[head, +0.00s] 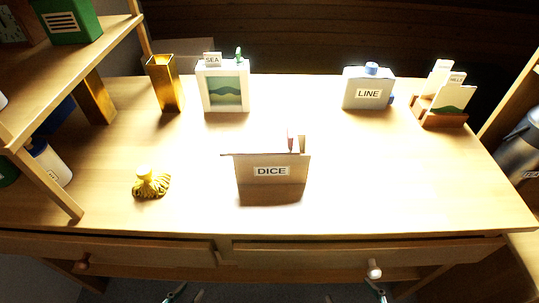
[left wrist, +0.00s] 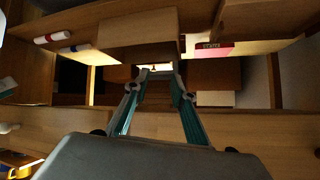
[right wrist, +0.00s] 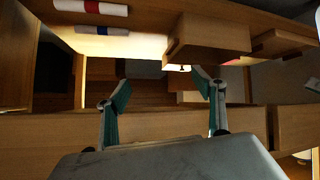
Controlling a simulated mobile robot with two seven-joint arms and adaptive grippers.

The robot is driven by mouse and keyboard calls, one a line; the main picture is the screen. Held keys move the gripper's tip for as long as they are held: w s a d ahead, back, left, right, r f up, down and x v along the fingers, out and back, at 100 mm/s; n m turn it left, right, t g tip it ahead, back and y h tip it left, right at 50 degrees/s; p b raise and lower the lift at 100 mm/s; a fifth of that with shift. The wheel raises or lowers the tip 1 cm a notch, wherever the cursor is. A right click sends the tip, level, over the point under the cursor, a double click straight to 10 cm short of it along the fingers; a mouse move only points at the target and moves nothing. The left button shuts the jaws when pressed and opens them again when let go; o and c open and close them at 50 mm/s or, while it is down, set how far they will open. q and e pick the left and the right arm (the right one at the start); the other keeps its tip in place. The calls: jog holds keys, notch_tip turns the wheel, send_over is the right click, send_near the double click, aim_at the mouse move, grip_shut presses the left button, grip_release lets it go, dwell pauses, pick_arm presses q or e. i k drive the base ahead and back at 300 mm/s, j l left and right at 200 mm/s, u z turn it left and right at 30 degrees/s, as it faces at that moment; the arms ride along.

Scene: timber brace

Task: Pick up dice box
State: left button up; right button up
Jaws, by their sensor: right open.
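The dice box (head: 271,170) is a tan box with a white label reading DICE. It stands upright near the middle front of the desk top (head: 350,190), with thin pieces sticking up at its top right. My left gripper (head: 183,292) shows only at the bottom edge of the head view, below the desk front and apart from the box. In the left wrist view its fingers (left wrist: 157,100) are spread with nothing between them. My right gripper (head: 357,292) is also at the bottom edge. In the right wrist view its fingers (right wrist: 162,95) are wide apart and empty.
A yellow tasselled object (head: 150,182) lies left of the box. A gold vase (head: 165,83), a SEA picture box (head: 223,86), a LINE box (head: 368,88) and a HILLS card holder (head: 444,98) stand along the back. A shelf (head: 75,80) rises at left. Drawers with knobs (head: 374,270) face me.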

aim_at(281, 170)
jog(key=k, duration=1)
